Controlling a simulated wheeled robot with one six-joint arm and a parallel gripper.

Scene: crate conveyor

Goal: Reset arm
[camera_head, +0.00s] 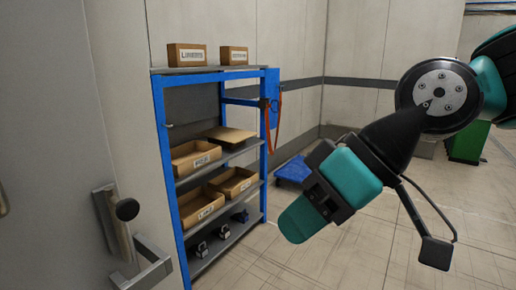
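My arm comes in from the upper right and is bent down to the left in front of the room. It is teal and black, with a round bolted joint facing the camera. The end of my arm, with my gripper (315,200), hangs in free air right of the shelf. I cannot make out two separate fingertips, so its opening is unclear. No held object can be seen. A thin black bracket with a small black block hangs below the arm.
A blue-framed shelf (158,140) holds several cardboard boxes, with open cartons lower down and small dark items at the bottom. A grey door with a handle (150,268) is close at left. A blue platform (293,170) and green bin (468,142) stand behind. Floor at lower right is clear.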

